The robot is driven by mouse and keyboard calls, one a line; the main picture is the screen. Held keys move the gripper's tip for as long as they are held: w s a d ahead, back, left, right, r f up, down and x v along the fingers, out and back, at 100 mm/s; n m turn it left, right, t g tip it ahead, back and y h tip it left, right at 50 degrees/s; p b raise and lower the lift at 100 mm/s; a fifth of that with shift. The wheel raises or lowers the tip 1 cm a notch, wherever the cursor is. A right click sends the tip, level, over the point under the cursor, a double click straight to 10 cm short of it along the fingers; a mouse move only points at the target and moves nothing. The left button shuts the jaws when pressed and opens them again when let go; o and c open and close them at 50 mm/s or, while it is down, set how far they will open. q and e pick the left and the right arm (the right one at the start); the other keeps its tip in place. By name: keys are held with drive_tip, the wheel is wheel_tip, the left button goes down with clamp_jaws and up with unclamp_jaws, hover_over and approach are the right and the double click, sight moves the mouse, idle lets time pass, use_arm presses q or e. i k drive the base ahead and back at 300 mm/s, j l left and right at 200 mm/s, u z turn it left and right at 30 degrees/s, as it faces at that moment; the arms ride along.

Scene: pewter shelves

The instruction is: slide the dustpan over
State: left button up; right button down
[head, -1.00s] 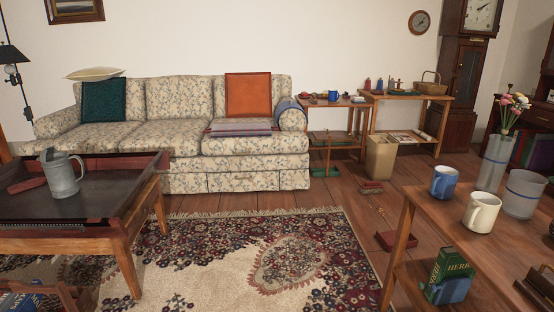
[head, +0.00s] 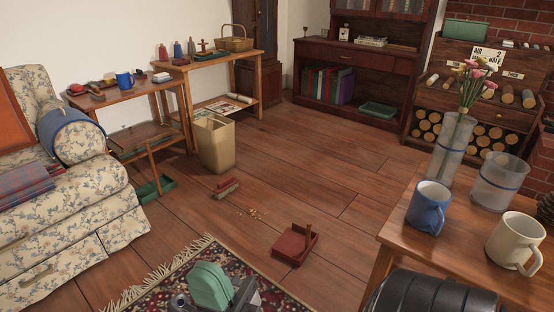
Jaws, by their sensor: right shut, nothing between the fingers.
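A red dustpan (head: 290,247) with an upright wooden handle lies on the wood floor, between the rug and the right table. A small red brush (head: 226,187) lies on the floor behind it to the left, and a few crumbs (head: 250,214) lie between them. My right gripper (head: 222,290) shows in part at the bottom edge, shut and empty. It is in front of the dustpan and to its left in the picture, apart from it. My left gripper is out of view.
A patterned rug (head: 160,290) lies at the lower left. A tan bin (head: 215,143) and a green pan (head: 154,188) stand farther back. The table (head: 395,235) at right bears a blue mug (head: 428,208), a cream mug (head: 515,243) and vases.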

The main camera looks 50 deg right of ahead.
sight(293, 245)
drive_tip(key=i+z, duration=0.4)
drive_tip(key=i+j+z, duration=0.15)
drive_tip(key=i+z, duration=0.2)
drive_tip(key=i, duration=0.15)
drive_tip(key=i+j+z, duration=0.25)
drive_tip(key=i+z, duration=0.15)
drive_tip(key=i+j+z, duration=0.15)
drive_tip(key=i+z, duration=0.3)
drive_tip(key=i+j+z, duration=0.25)
drive_tip(key=z, duration=0.2)
drive_tip(key=i+j+z, duration=0.25)
drive_tip(key=j+z, duration=0.2)
